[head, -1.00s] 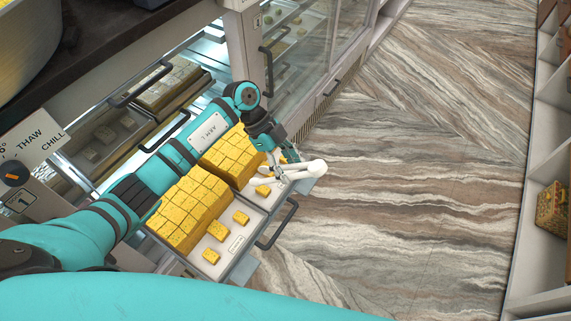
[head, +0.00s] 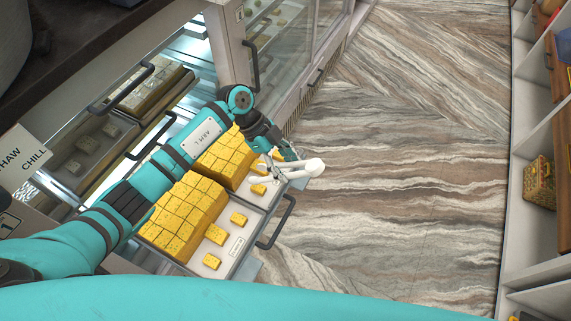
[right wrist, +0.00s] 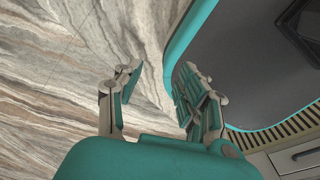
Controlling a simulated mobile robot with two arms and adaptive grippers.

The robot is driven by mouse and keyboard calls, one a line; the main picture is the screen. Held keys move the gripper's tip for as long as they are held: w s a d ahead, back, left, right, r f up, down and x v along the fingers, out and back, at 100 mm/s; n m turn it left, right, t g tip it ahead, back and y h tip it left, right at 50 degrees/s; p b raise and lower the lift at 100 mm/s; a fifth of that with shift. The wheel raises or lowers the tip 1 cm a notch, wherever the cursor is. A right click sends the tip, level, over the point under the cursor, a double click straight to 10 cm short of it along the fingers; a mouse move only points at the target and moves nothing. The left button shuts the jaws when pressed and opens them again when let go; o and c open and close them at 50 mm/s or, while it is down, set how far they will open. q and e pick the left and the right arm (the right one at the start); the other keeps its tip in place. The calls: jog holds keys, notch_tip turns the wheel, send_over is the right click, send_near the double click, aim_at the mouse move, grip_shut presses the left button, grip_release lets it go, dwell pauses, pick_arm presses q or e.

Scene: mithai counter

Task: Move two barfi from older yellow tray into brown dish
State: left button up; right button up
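A pulled-out drawer tray (head: 262,219) holds yellow barfi in two blocks, a near block (head: 184,215) and a far block (head: 226,158). Several loose barfi (head: 239,219) lie along its front strip beside a small label. My left arm reaches across the tray. My left gripper (head: 279,162) is low over the tray's far front corner, beside a loose barfi (head: 258,190). A white, round-ended object (head: 304,169) lies at its fingertips; whether they grip it is unclear. My right gripper (right wrist: 152,92) is open and empty above the floor. I cannot make out a brown dish.
Other drawers with dark handles (head: 150,137) sit left of the tray, in the counter. A glass-fronted case (head: 298,45) stands beyond. Open patterned floor lies to the right. Shelves at the right edge hold a yellow woven basket (head: 539,182).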

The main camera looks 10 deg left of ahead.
pick_arm(q)
notch_tip(320, 180, down, 4)
jog(key=b, duration=0.3)
jog(key=shift+r, duration=0.1)
jog(key=shift+f+b, duration=1.7)
jog(key=shift+f, duration=0.45)
pick_arm(e)
notch_tip(320, 180, down, 7)
jog(key=shift+w+a, duration=0.3)
jog(key=shift+a, duration=0.05)
